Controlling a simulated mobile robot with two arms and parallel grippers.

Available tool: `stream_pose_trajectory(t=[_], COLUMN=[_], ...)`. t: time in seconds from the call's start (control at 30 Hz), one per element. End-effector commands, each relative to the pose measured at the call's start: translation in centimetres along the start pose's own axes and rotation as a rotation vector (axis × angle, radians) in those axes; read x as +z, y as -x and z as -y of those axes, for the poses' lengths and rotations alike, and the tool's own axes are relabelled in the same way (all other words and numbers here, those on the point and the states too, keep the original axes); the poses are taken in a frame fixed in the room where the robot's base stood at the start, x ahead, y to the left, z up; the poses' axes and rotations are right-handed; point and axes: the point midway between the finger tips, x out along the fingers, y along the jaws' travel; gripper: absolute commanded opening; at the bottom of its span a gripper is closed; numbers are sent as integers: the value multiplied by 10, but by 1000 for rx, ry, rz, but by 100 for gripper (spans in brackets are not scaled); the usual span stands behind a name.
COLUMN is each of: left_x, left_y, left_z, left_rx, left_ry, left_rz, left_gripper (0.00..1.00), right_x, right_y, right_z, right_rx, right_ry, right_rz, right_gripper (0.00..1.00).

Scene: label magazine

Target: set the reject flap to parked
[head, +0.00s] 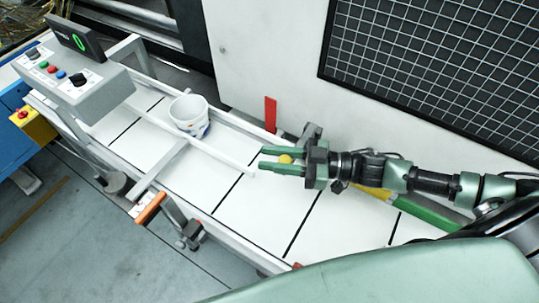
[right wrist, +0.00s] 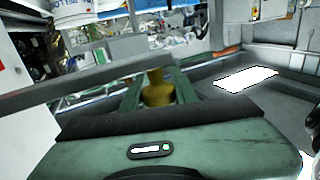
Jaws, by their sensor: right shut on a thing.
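My right gripper (head: 276,160) comes in from the right over the conveyor belt (head: 232,202). Its green fingers are shut on a yellow knob (head: 285,159), which also shows between the fingers in the right wrist view (right wrist: 157,88). A pale bar (head: 215,153) slants over the belt and ends close to the fingertips. I cannot tell for sure whether it is the reject flap or joins the knob. A red marker (head: 270,114) stands at the belt's far side, and a green and yellow strip (head: 428,213) lies along that side to the right. My left gripper is not in view.
A white cup (head: 190,115) stands on the belt, left of my gripper. A grey control box (head: 75,88) with buttons and a display is at the upper left. An orange handle (head: 150,208) sticks out at the near side. A mesh panel (head: 440,70) is behind.

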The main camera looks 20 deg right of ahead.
Motion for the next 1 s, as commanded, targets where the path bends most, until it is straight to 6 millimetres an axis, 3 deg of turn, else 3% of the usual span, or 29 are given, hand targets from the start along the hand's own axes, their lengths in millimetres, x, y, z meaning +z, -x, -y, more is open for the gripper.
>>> stream_pose_trajectory(t=[0.27,0.3,0.37,0.73,1.0], left_x=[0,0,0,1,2], left_y=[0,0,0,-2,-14], left_z=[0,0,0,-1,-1], left_rx=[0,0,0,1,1], left_ry=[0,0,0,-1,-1], left_rz=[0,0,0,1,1], left_gripper=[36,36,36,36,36], right_x=[0,0,0,2,4], right_y=[0,0,0,4,46], right_z=[0,0,0,0,1], right_rx=[0,0,0,1,1], right_ry=[1,1,1,-1,-2], right_rz=[1,1,1,3,7], right_gripper=[0,37,51,51,51])
